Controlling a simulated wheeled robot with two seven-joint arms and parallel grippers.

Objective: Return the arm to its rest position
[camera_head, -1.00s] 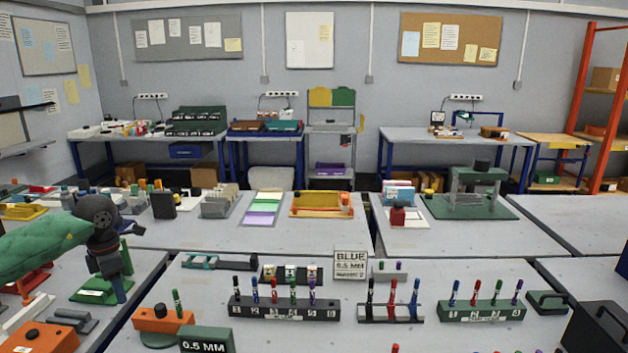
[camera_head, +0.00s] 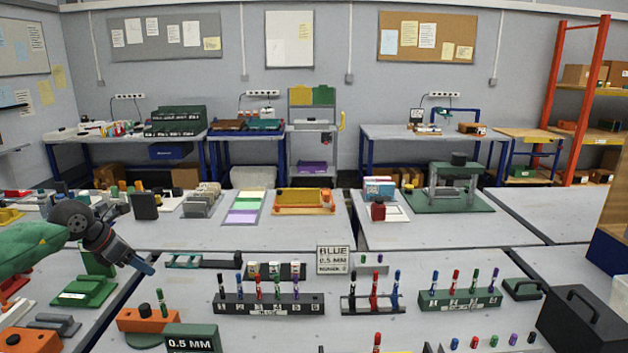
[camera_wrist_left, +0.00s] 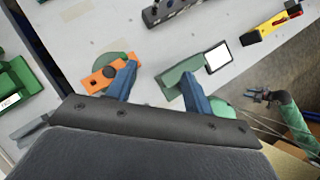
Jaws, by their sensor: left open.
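My left gripper (camera_head: 145,267) is at the left of the head view, above the near-left table and the gap beside the middle table. Its blue fingers point down and to the right, with nothing between them. In the left wrist view, the open fingers (camera_wrist_left: 160,83) stand apart, with an orange block (camera_wrist_left: 103,76) and a green box with a white face (camera_wrist_left: 183,74) below them. The green sleeve of my left arm (camera_head: 28,248) enters from the left. In the wrist view, another green-sleeved arm ends in a small dark gripper (camera_wrist_left: 260,97), seemingly my right one; its jaws are too small to read.
On the middle table, a black rack (camera_head: 268,305) holds several markers, beside a second rack (camera_head: 372,304) and a green rack (camera_head: 460,299). A "BLUE 0.5 MM" sign (camera_head: 333,260) stands behind. A green "0.5 MM" box (camera_head: 193,339) stands at front. A black case (camera_head: 582,320) is at right.

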